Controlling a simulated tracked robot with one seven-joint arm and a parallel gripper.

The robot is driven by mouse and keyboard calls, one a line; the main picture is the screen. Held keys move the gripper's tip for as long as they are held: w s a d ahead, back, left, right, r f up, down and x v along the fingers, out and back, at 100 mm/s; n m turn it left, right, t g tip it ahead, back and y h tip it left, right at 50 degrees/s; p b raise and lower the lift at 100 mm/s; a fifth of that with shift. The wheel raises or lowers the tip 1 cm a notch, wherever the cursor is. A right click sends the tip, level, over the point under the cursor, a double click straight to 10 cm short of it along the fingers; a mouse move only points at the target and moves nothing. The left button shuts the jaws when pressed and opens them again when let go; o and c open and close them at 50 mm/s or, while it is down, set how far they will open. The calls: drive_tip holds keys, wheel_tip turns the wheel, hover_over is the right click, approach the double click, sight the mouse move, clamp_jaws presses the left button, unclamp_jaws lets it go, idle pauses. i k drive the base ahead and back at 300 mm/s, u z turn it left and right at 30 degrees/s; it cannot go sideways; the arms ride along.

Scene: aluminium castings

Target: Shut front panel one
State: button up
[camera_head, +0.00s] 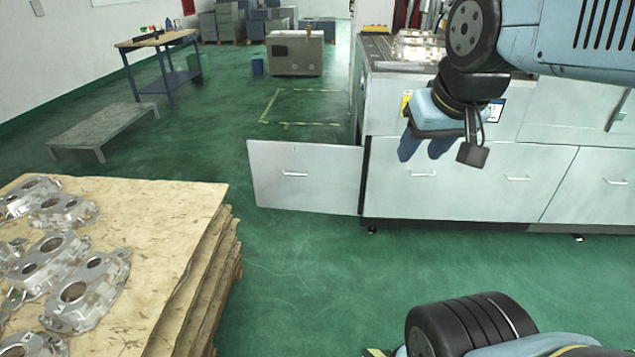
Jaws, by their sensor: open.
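A grey machine cabinet (400,208) stands at the right with flat panels along its lower front. One panel (305,178) with a bar handle stands swung out to the left of the cabinet's front left corner. Two more lower panels, one at the left (470,195) and one at the right (598,190), look flush with the front. No number shows on any panel, so I cannot tell which is front panel one. My gripper (425,149) is open and empty, its blue fingers pointing down in front of the left flush panel, near its handle. I cannot tell whether it touches.
A wooden pallet stack (170,215) with several aluminium castings (75,290) stands at the front left. More castings (418,46) lie on top of the cabinet. A low grey bench (103,132) and a workbench (160,40) stand behind. Green floor between pallet and cabinet is clear.

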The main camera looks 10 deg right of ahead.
sight(304, 182)
drive_tip(key=k, duration=0.7)
drive_tip(key=u, duration=0.2)
drive_tip(key=i, duration=3.2)
drive_tip(key=u, duration=0.1)
